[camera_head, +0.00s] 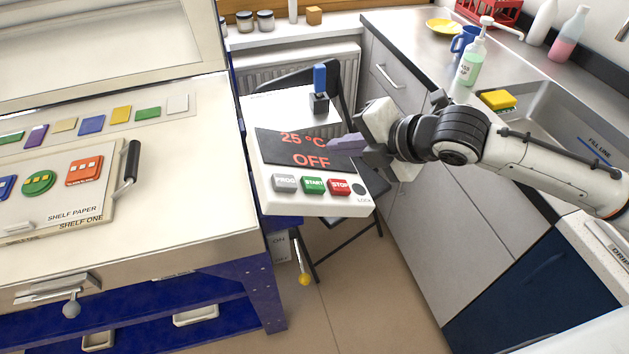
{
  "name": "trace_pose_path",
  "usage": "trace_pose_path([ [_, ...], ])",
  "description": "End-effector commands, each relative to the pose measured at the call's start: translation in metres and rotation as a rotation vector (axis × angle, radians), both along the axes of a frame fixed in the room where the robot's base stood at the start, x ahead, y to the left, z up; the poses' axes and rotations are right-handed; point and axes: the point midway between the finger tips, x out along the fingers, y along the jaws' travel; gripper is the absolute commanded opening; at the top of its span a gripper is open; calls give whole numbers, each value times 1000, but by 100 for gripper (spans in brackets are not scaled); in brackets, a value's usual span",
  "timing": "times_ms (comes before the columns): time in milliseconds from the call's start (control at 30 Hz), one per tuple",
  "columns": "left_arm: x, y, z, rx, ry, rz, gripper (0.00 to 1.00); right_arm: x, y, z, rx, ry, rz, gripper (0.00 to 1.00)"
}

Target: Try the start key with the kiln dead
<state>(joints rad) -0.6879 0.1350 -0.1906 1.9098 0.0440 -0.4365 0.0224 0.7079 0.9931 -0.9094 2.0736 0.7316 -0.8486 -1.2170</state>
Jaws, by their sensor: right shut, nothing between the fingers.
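The kiln controller (262,196) is a white box with a dark display (290,158) that reads "25 °C" and "OFF" in red. Below the display are a grey PROG key (285,183), the green START key (313,186) and a red STOP key (340,187). A dark round spot sits at the lower right, above small lettering. A blue lever (320,80) stands upright on the box's far edge. My right gripper (335,146) is shut and empty, with its tips over the right part of the display, up and right of the START key. My left gripper is out of view.
A dark folding chair (345,88) stands behind the controller. On the right are a counter, a sink (560,110) and a soap bottle (472,62).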

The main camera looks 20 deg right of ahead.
Motion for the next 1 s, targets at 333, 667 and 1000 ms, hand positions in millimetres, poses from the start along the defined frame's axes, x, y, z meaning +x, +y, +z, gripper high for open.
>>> trace_pose_path([
  [333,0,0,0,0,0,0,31,9,-12,10,-37,-34,21,0],
  [667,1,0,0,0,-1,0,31,8,-6,-3,-34,-31,20,0],
  [1000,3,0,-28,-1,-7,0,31,7,13,-50,-35,-35,22,0],
])
